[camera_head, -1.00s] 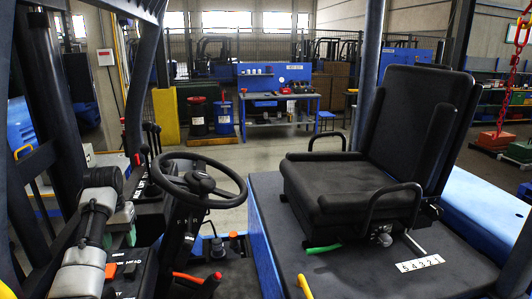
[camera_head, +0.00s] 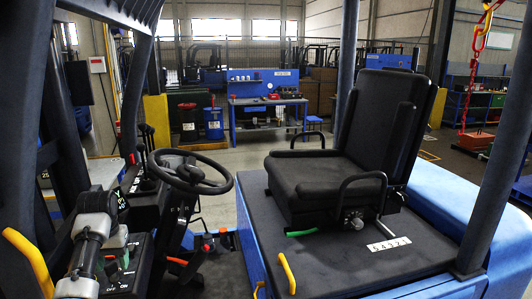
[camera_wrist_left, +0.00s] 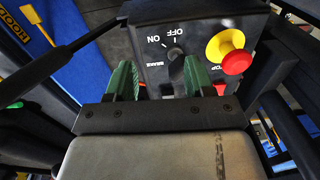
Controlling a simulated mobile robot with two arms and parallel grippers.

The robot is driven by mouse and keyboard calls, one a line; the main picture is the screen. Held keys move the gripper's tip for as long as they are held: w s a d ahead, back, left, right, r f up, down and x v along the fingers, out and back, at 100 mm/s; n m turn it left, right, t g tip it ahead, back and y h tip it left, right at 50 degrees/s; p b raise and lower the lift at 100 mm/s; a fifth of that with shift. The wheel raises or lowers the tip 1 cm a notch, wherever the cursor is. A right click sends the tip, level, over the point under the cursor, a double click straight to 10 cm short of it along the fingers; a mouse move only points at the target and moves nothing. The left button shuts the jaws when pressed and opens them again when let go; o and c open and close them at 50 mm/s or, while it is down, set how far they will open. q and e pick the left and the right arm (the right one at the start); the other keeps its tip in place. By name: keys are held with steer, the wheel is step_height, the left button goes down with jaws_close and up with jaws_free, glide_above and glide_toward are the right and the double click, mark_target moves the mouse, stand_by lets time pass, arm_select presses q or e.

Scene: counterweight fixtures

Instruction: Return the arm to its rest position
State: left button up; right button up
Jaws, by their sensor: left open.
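My left arm (camera_head: 93,228) comes in at the lower left of the head view, beside the forklift's control panel. In the left wrist view my left gripper (camera_wrist_left: 162,74) shows two green fingers set well apart, with nothing held between them. A black rotary switch (camera_wrist_left: 178,66) marked ON and OFF lies ahead of the gap on a dark panel (camera_wrist_left: 145,25). Whether the fingers touch the switch is hard to tell. A red stop button (camera_wrist_left: 237,62) on a yellow collar sits to its right. My right gripper is out of view.
The steering wheel (camera_head: 190,171) and a black seat (camera_head: 325,180) stand to the right of the arm. Dark posts (camera_head: 85,115) and a yellow handle (camera_head: 28,258) crowd the left. A workbench (camera_head: 265,101) and drums stand behind, with open floor before them.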

arm_select(q)
steer(key=f, duration=0.3)
steer(key=shift+s+d+f, duration=0.15)
steer(key=shift+s+d, duration=0.15)
steer(key=shift+s, duration=0.1)
steer(key=s+d+f+m+t+y, duration=0.1)
steer(key=s+d+f, duration=0.3)
steer(key=s+f, duration=0.35)
steer(key=s+d+f+m+t, duration=0.1)
steer(key=s+d+f+m, duration=0.1)
steer(key=s+d+f, duration=0.55)
steer(key=s+d+r+m+t+h, duration=0.1)
steer(key=s+d+r, duration=0.15)
steer(key=s, duration=0.85)
steer(key=s+d+r+h, duration=0.1)
steer(key=s+d+r, duration=0.15)
steer(key=s, duration=0.85)
step_height(320, 180, down, 33)
steer(key=d+b, duration=0.1)
steer(key=b, duration=0.7)
steer(key=s+a+f+g+b, duration=0.1)
steer(key=s+f+b, duration=0.2)
steer(key=s+f, duration=0.5)
steer(key=s+a+f+g+b, duration=0.1)
steer(key=s+f, duration=0.7)
steer(key=f, duration=0.8)
steer(key=shift+s+a+f+m+b, duration=0.25)
steer(key=shift+s+a+m+b, duration=0.2)
steer(key=shift+b, duration=0.8)
